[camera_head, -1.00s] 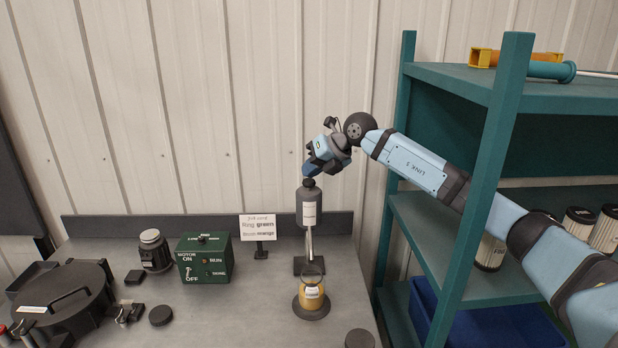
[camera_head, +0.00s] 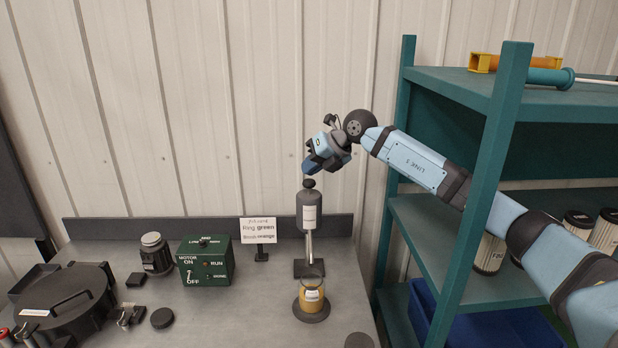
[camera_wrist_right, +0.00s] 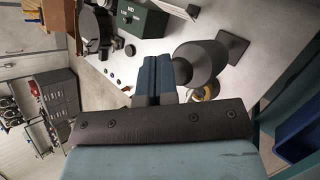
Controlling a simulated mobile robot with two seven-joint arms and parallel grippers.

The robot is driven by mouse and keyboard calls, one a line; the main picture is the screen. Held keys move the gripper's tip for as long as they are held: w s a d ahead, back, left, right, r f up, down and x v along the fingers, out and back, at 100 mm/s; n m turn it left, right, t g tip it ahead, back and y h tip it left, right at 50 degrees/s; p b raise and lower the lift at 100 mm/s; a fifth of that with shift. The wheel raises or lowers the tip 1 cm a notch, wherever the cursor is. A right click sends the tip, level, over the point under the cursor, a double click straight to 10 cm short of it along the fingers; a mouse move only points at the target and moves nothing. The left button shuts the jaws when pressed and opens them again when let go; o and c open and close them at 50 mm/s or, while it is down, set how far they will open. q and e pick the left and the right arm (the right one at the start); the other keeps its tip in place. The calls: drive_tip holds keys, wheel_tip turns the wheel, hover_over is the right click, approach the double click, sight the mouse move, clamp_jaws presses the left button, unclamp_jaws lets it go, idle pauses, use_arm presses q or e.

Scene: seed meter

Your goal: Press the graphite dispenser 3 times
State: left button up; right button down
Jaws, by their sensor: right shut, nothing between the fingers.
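The graphite dispenser (camera_head: 309,212) is a dark grey bottle with a pale label and a black knob on top. It stands upright on a thin post with a dark base. A yellow jar (camera_head: 311,300) sits below it on a round dark plate. My right gripper (camera_head: 309,168) is shut and empty, just above the knob with a small gap. My left gripper is not in view.
A small sign (camera_head: 258,230) stands left of the dispenser. A green motor box (camera_head: 205,262), a dark motor-like part (camera_head: 155,254) and a round black housing (camera_head: 65,305) are further left. A teal shelf (camera_head: 470,200) rises close on the right, beside my arm.

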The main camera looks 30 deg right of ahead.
sight(311, 180)
drive_tip(key=shift+r, duration=0.3)
wheel_tip(311, 180, up, 5)
drive_tip(key=p, duration=0.3)
drive_tip(key=shift+f, duration=0.1)
idle(1.5)
idle(1.0)
